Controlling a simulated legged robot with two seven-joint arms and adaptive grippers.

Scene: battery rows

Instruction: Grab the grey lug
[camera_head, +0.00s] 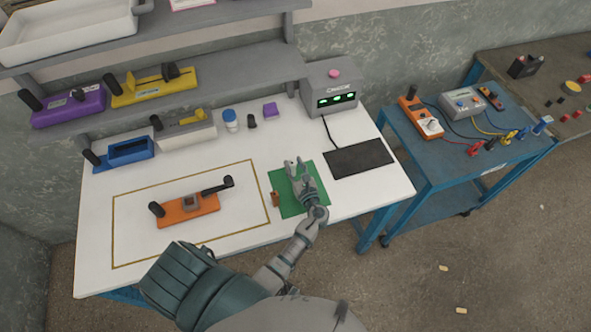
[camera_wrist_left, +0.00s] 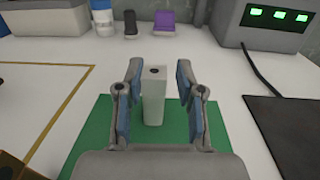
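The grey lug (camera_wrist_left: 154,95) is a light grey upright block with a dark hole in its top. It stands on the green mat (camera_wrist_left: 90,140) in the left wrist view. My left gripper (camera_wrist_left: 156,82) is open, with one finger on either side of the lug and gaps visible on both sides. The lug looks nearer the left finger. In the head view, my left gripper (camera_head: 294,163) is over the green mat (camera_head: 285,207) and mostly hides the lug. My right gripper is not in view.
A brown block (camera_head: 276,199) stands at the mat's left edge. A black pad (camera_head: 358,159) lies right of the mat, with a grey box with green displays (camera_head: 331,88) behind. An orange fixture (camera_head: 187,210) sits inside the yellow outline. Small bottles (camera_head: 231,122) stand behind the mat.

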